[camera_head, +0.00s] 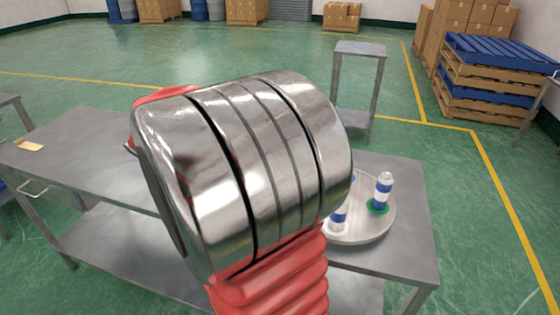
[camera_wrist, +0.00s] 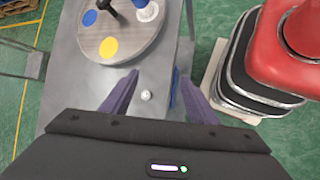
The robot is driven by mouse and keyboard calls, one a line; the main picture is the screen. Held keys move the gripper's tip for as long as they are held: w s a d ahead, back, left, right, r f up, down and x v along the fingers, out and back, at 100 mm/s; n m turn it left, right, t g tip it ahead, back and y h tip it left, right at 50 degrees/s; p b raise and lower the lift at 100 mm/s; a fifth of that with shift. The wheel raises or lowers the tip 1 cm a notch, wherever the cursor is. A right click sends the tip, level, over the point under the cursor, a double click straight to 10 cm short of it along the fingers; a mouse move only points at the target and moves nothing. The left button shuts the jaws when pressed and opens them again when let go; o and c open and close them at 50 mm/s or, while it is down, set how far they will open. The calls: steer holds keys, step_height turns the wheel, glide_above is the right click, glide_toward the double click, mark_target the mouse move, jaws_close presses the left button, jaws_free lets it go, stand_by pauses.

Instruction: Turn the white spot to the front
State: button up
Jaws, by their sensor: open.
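A round grey turntable (camera_head: 372,228) sits on the steel table, partly hidden behind my arm. In the wrist view the turntable (camera_wrist: 128,44) shows a blue spot (camera_wrist: 89,18), a yellow spot (camera_wrist: 110,47) and a white round patch (camera_wrist: 149,13) near the top edge. I cannot tell whether that patch is bare. My gripper (camera_wrist: 158,76) is open, its purple fingers apart and clear of the turntable.
A small white round object (camera_wrist: 146,95) shows between the fingers over the steel table.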

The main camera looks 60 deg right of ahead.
steer(key=s+d+f+g, duration=0.2)
steer(key=s+d+g, duration=0.1)
steer(key=d, duration=0.5)
steer(key=s+d+f+n+g, duration=0.1)
steer(key=s+d+f+g, duration=0.2)
steer(key=d, duration=0.6)
steer(key=s+d+f+n+g, duration=0.1)
steer(key=s+d+f+g, duration=0.2)
steer(key=d+g, duration=0.2)
steer(key=shift+s+d+f+g+h, duration=0.1)
steer(key=shift+s+d+g+h, duration=0.1)
steer(key=shift+d, duration=0.7)
steer(key=shift+s+d+f+g+h, duration=0.1)
steer(key=shift+s+d+g, duration=0.1)
steer(key=shift+d, duration=0.65)
glide_above(354, 201)
steer(key=shift+w, duration=0.1)
jaws_close()
